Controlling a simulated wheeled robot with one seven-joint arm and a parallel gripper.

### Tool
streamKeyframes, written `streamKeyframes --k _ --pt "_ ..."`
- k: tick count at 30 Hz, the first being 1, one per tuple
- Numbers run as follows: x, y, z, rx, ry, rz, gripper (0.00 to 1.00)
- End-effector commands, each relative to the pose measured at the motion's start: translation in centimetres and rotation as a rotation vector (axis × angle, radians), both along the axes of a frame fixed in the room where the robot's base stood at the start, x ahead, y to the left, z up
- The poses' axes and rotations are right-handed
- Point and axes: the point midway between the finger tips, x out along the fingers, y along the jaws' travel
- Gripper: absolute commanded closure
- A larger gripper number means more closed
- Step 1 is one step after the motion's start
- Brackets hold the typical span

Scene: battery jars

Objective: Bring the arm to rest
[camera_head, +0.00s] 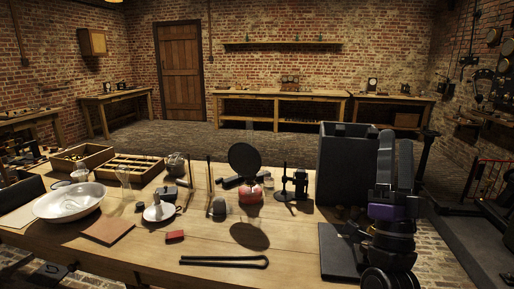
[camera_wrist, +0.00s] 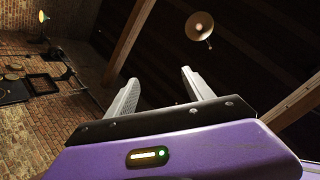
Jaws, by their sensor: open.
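My gripper (camera_head: 395,160) is at the right of the head view, raised in front of the table's right end with its fingers pointing up. Its purple body shows below the two grey fingers. In the wrist view my gripper (camera_wrist: 160,92) has its two fingers spread apart with nothing between them. Behind the fingers there I see the dark ceiling, a wooden beam and a hanging lamp (camera_wrist: 200,26). My arm partly hides the tall dark box (camera_head: 345,165) on the table.
The table's front middle has bare wood.

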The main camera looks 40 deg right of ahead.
Motion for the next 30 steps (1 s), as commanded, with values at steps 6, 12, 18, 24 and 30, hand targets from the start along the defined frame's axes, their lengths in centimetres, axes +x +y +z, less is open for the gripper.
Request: streamKeyframes --k 6,12,18,24,30 --pt "2.7 6.9 -6.8 -0.104 0.360 0.003 0.39" --pt "2.5 13.0 -13.5 -0.195 0.644 0.037 0.39" --pt "-0.2 18.7 -19.8 -0.265 0.892 0.105 0.39" --pt "-4.9 23.9 -24.8 -0.284 1.102 0.213 0.39" --pt "-10.8 28.1 -28.1 -0.252 1.277 0.331 0.39"
